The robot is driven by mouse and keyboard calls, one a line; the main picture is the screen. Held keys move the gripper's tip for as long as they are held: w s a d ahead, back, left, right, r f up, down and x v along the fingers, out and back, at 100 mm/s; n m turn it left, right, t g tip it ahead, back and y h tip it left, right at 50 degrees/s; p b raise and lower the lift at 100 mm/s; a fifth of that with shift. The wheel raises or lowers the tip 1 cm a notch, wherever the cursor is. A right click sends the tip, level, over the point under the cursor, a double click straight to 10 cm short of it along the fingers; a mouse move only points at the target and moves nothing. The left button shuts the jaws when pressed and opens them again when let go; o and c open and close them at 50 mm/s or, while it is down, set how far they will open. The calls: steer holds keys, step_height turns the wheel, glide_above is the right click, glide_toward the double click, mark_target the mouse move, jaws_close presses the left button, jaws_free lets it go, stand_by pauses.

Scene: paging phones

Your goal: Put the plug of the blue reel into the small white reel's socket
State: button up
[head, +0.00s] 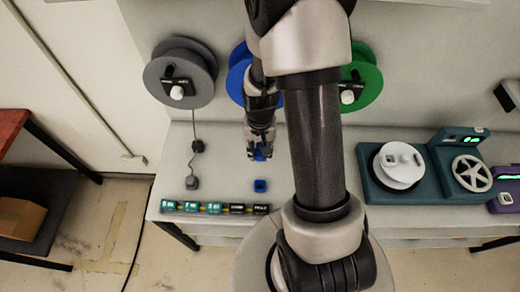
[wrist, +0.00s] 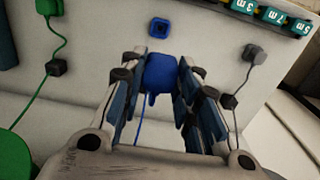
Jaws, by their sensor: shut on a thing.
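The blue reel (head: 236,75) is on the back wall, partly hidden behind my arm. My gripper (head: 260,150) is shut on the blue plug (head: 262,155), above the pale table. In the wrist view the blue plug (wrist: 160,74) sits between my two fingers, and a thin blue cord (wrist: 138,130) runs from it towards the camera. The small white reel (head: 398,166) lies on a teal device at the right of the head view, well away from my gripper. A small raised part shows on its top; the socket opening is too small to make out.
A square blue block (head: 260,185) stands on the table in front of my gripper; it also shows in the wrist view (wrist: 158,27). A grey reel (head: 180,75) has a cord down to a grey plug (head: 192,183). A green reel (head: 362,75) and labelled blocks (head: 214,208) are nearby.

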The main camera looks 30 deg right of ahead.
steer(key=shift+d, duration=0.1)
steer(key=s+d, duration=0.5)
steer(key=d, duration=0.4)
steer(key=s+d+b, duration=0.1)
steer(key=s+d, duration=0.4)
steer(key=d, duration=0.5)
steer(key=shift+d, duration=0.2)
steer(key=shift+s, duration=0.1)
steer(key=s+d, duration=0.5)
steer(key=d, duration=0.4)
steer(key=s+d, duration=0.5)
steer(key=d, duration=0.5)
steer(key=shift+d+b, duration=0.25)
steer(key=shift+b, duration=0.1)
steer(key=s+d, duration=0.5)
steer(key=d, duration=0.5)
steer(key=shift+s+d, duration=0.2)
steer(key=shift+d, duration=0.05)
steer(key=w+a+b, duration=0.1)
steer(key=w+a, duration=0.2)
steer(key=a, duration=0.3)
steer(key=shift+a+f, duration=0.15)
steer(key=shift+f, duration=0.15)
stand_by(0.6)
